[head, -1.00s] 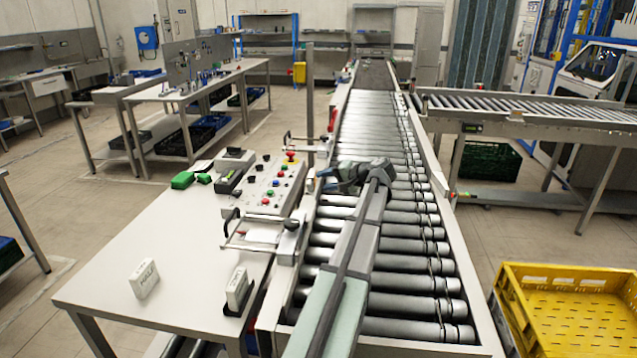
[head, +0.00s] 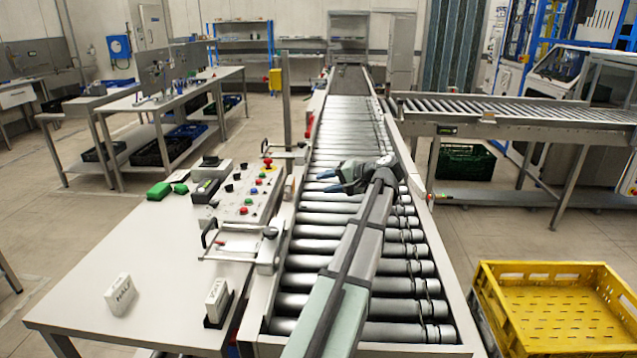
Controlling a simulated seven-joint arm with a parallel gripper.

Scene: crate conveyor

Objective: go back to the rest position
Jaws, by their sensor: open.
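My gripper (head: 332,181) is at the end of my arm, above the roller conveyor (head: 302,262). Its blue-tipped fingers point left, toward the control panel (head: 245,197), and are apart with nothing between them. My arm reaches forward over the rollers from the bottom of the picture. The gripper touches no object that I can see.
A white table (head: 150,262) at the left carries two white labelled blocks (head: 120,294) (head: 217,299) and green pieces (head: 159,190). A yellow crate (head: 549,318) stands right of the conveyor. A second roller conveyor (head: 510,110) lies at back right. The rollers around my gripper are clear.

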